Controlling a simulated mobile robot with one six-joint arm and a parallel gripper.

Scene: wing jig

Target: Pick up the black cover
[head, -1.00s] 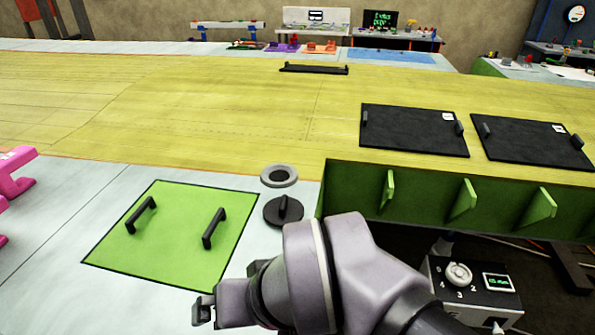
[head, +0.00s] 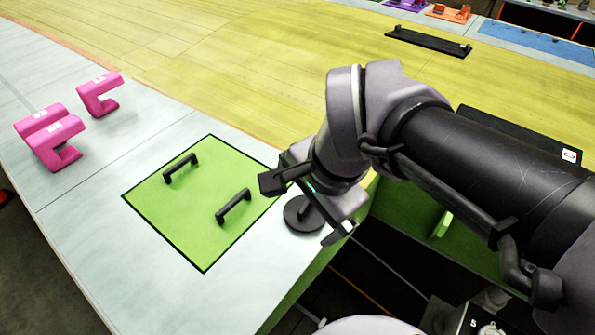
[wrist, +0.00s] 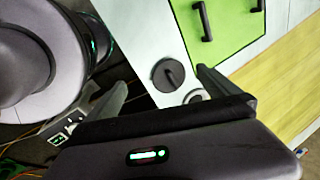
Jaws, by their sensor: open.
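The round black cover (head: 297,221) with an upright bar handle lies on the pale wing surface, beside the right corner of the green panel. It also shows in the wrist view (wrist: 162,82), in the gap between the two fingers. My gripper (head: 306,208) is open and empty, with its fingers spread either side of the cover in the head view. It appears to be above the cover; I cannot tell how high. The far edge of the cover is partly hidden by my gripper in the head view.
The green panel (head: 190,225) with two black handles lies left of the cover. A grey ring (wrist: 195,97) is beside the cover, partly hidden by a finger. Pink brackets (head: 55,140) stand at the left. The surface drops off at an edge right of the cover.

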